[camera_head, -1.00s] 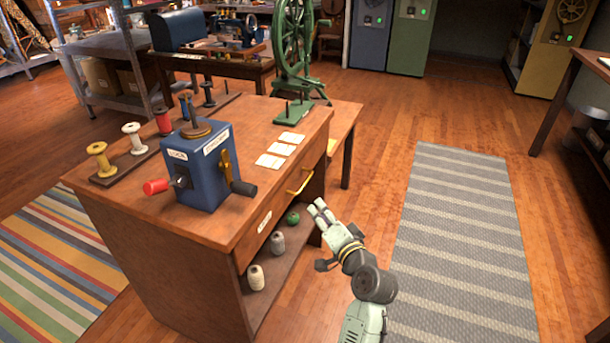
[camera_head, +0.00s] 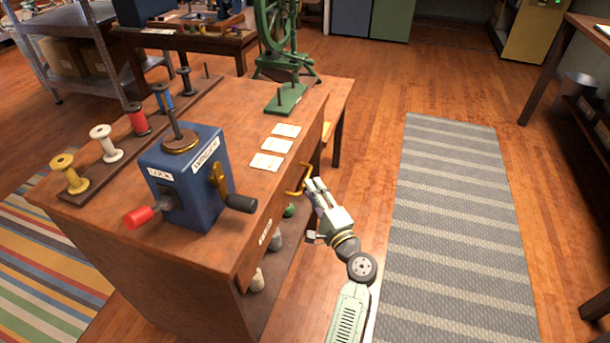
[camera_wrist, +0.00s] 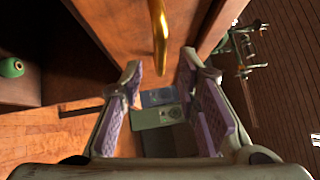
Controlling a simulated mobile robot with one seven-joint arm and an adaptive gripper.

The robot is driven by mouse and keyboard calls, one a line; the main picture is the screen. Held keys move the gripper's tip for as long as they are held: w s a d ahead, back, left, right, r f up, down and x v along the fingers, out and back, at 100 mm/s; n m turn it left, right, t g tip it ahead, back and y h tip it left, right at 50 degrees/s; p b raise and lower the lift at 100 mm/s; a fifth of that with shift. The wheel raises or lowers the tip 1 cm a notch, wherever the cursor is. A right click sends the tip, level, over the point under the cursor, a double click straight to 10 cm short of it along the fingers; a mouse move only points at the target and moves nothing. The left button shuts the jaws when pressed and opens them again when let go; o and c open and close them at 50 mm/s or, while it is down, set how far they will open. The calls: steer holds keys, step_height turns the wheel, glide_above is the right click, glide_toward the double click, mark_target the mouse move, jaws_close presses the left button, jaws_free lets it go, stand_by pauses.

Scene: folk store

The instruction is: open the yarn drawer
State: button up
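The wooden drawer front (camera_head: 277,216) with a small white label is in the side of the workbench and looks closed. Its brass handle (camera_head: 300,180) sticks out near the far end. My gripper (camera_head: 313,188) is beside the handle, on its right in the head view. In the wrist view my gripper (camera_wrist: 163,75) is open, with nothing held. The brass handle (camera_wrist: 160,38) shows there just ahead, lined up with the gap between the fingertips. I cannot tell whether the tips reach past it. The label is too small to read.
Yarn balls sit on the shelf below. A grey striped rug (camera_head: 450,200) lies on open floor to the right.

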mark_target(306, 178)
steer(key=p+x, duration=0.1)
steer(key=x, duration=0.4)
jaws_close()
stand_by(0.3)
stand_by(0.4)
